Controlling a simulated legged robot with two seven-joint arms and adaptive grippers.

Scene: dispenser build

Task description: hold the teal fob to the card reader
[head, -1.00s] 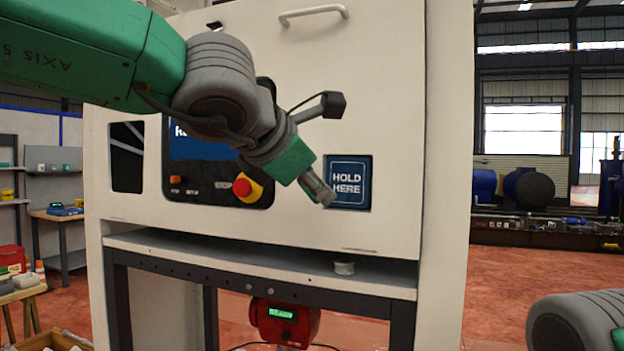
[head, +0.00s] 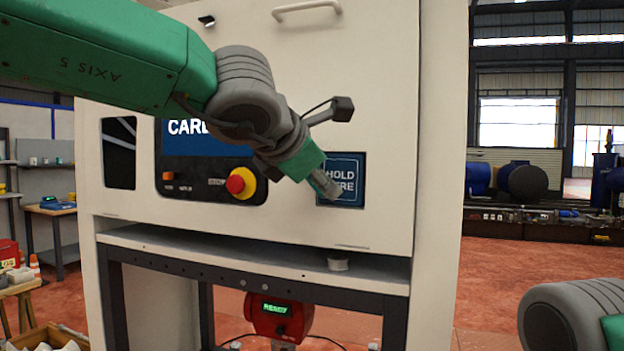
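The card reader (head: 353,168) is a dark blue square marked "HOLD HERE" on the front of the white cabinet. My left gripper (head: 332,191) points down and right in front of the reader's left and lower part, covering some of its lettering. It looks very close to the panel; I cannot tell whether it touches. I cannot make out the teal fob; any object between the fingers is hidden or too small to see. Only a grey and green piece of my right arm shows at the lower right, and its gripper is out of view.
The screen (head: 190,138) left of my arm shows "CAR" and part of another letter. A red stop button (head: 240,183) on yellow sits below it. A ledge (head: 250,257) runs under the panel, with a red device (head: 280,318) reading "READY" beneath. Open floor lies right.

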